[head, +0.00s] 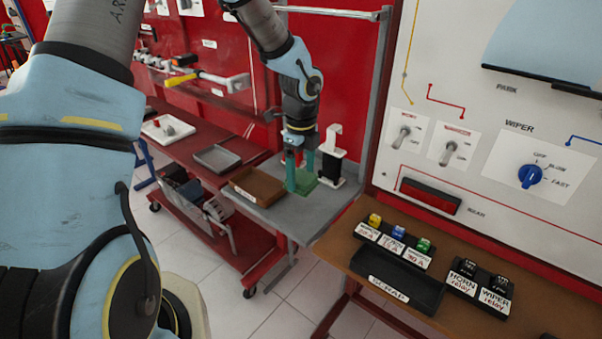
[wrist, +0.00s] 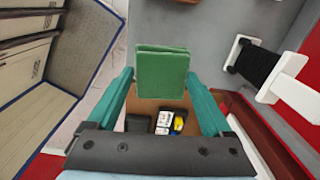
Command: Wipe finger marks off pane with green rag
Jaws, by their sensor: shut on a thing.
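My gripper (head: 301,163) points down over the grey bench (head: 318,212), its teal fingers closed on the folded green rag (head: 304,187). In the wrist view the rag (wrist: 162,73) sits between the fingertips of my gripper (wrist: 160,76), its folded edge facing up. I cannot tell whether the rag still touches the bench top. A pale blue pane (head: 550,42) with a dark lower edge is cut off at the upper right of the white trainer board; no finger marks can be made out on it.
A brown tray (head: 246,198) lies left of the rag, and a black-and-white spool holder (head: 332,158) stands close on its right. The wooden table (head: 352,238) in front carries relay blocks and a black scrap tray (head: 385,297). A red bench with tools runs behind left.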

